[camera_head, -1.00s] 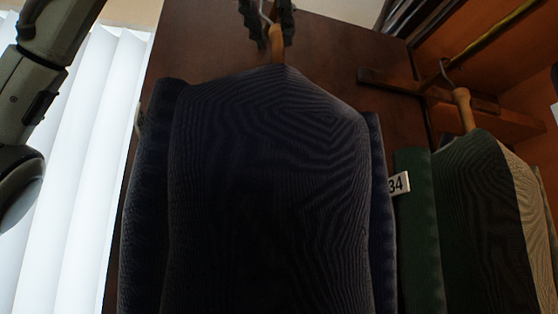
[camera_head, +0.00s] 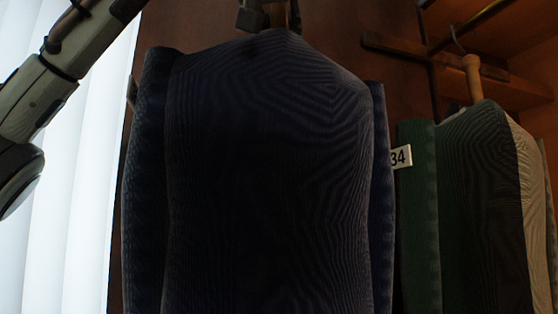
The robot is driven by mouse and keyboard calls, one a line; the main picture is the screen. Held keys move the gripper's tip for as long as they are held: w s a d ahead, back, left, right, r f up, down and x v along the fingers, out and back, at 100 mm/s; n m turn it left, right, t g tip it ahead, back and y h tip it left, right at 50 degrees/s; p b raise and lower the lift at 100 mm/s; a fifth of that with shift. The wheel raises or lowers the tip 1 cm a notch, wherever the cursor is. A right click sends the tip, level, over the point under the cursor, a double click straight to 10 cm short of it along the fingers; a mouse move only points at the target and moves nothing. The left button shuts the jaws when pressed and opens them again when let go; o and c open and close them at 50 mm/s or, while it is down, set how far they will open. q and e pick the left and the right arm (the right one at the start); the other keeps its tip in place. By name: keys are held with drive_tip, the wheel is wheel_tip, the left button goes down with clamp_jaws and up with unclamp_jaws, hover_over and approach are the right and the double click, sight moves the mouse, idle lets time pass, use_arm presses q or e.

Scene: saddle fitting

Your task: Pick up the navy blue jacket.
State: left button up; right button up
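The navy blue jacket (camera_head: 270,170) hangs upright and fills the middle of the head view, its lower part cut off. Its wooden hanger neck (camera_head: 294,16) shows at the top edge; the hook is out of frame. Grey gripper fingertips (camera_head: 262,16) show at the top edge, right by the hanger neck and just above the jacket's collar. They appear to be my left gripper's, as my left arm rises out of frame at the upper left. Whether they are closed on the hanger is cut off from view. My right gripper is not in view.
A green and cream garment (camera_head: 480,200) hangs on another hanger at the right, below a wooden rail (camera_head: 460,65). A white tag marked 34 (camera_head: 400,157) sits between the garments. A brown panel (camera_head: 350,22) stands behind. White blinds (camera_head: 80,200) are at the left.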

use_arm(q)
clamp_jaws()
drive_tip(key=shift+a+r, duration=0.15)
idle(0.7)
